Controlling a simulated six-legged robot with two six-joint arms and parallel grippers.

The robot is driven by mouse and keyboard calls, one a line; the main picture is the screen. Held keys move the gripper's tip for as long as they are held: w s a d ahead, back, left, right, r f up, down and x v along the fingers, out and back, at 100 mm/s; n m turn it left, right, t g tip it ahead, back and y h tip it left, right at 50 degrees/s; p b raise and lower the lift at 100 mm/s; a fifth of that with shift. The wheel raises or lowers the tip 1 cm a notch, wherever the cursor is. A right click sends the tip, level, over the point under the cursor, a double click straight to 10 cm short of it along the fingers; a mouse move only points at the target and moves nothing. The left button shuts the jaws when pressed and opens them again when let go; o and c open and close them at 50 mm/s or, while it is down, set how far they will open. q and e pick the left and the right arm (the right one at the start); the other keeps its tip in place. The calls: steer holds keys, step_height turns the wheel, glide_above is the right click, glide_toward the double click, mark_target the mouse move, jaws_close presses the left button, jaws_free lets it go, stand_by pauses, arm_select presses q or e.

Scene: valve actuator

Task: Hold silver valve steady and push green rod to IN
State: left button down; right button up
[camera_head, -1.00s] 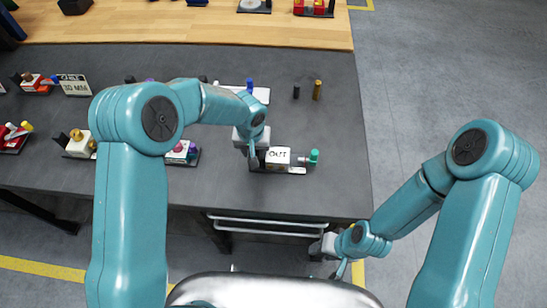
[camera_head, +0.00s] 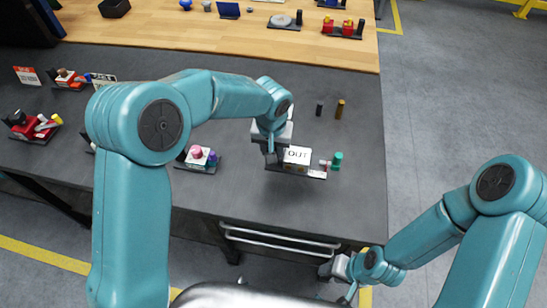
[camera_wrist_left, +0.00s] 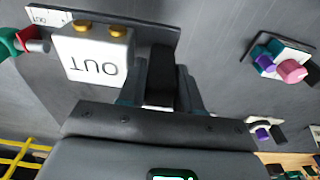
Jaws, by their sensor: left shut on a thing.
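The valve unit is a white block (camera_head: 297,156) marked OUT on a dark base near the table's front right. The green rod end (camera_head: 337,160) sticks out at its right, beside a small silver-grey part. In the left wrist view the block (camera_wrist_left: 94,58) shows OUT upside down with two brass fittings, and the green end (camera_wrist_left: 9,43) is at the left edge. My left gripper (camera_head: 269,155) is at the block's left end, shut on a black part (camera_wrist_left: 160,80) of the unit. My right gripper (camera_head: 348,292) is below the table's front edge, away from the valve; its jaws are too small to judge.
A dark post (camera_head: 319,109) and a brass post (camera_head: 340,109) stand behind the valve. A unit with pink and purple knobs (camera_head: 198,157) is to its left. A metal rail (camera_head: 280,240) runs below the front edge. The table right of the green end is clear.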

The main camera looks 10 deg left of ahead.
arm_select(q)
step_height(320, 180, down, 5)
steer(key=shift+w+f, duration=0.1)
steer(key=shift+f, duration=1.05)
steer(key=shift+r, duration=0.1)
steer(key=shift+f, duration=0.2)
steer(key=shift+f, duration=0.4)
stand_by(0.3)
